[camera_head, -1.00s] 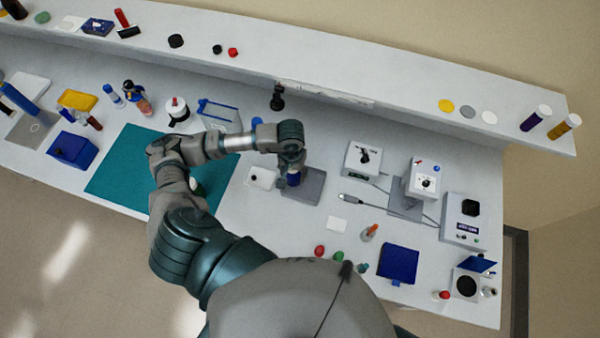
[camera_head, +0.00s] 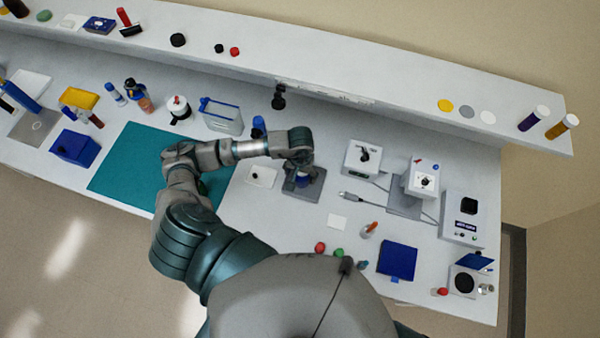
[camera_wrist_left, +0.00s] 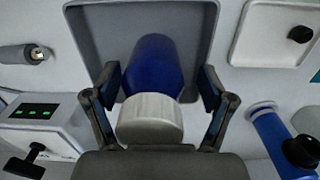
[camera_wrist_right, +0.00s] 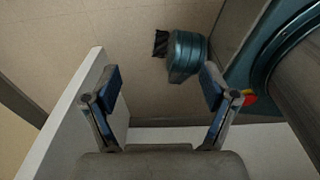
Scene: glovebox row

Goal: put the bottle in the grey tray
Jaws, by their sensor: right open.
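The bottle (camera_wrist_left: 155,66) is dark blue with a white cap. In the left wrist view it is inside the grey tray (camera_wrist_left: 88,45), cap toward the camera, and seems to stand upright. In the head view the grey tray (camera_head: 312,190) lies mid-bench, and the bottle is mostly hidden under my left gripper (camera_head: 300,172). In the left wrist view my left gripper's fingers (camera_wrist_left: 160,92) are spread on either side of the bottle, with a visible gap; it is open. My right gripper (camera_wrist_right: 161,92) is open and empty in its wrist view, away from the bottle.
A white plate with a black knob (camera_head: 262,176) lies left of the tray. A white box device (camera_head: 362,158) and a cable stand to its right. A teal mat (camera_head: 128,165) covers bench at left. A raised shelf (camera_head: 340,75) runs along the back. A white panel edge (camera_wrist_right: 65,115) is near my right gripper.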

